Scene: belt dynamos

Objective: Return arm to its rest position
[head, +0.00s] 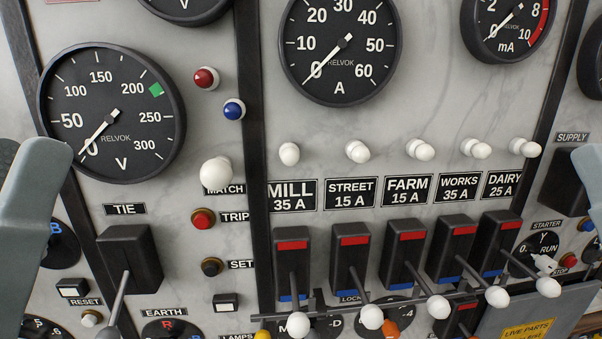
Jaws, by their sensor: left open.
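My left gripper (28,150) is at the left edge, in front of the large voltmeter (112,112) and the blue-lettered dial. A pale grey finger and part of a darker one show. It is open, with nothing seen between the fingers, and the rest is cut off by the frame. A pale grey part of my right arm or gripper (594,175) shows as a sliver at the right edge; its jaw is out of sight. Neither visibly holds anything.
The marble panel carries an ammeter (343,45), a milliammeter (508,25) and a row of white-knobbed levers, including the MILL lever (298,324). The TIE lever (118,300) projects near my left gripper. A grey plate (530,312) with a yellow label is at lower right.

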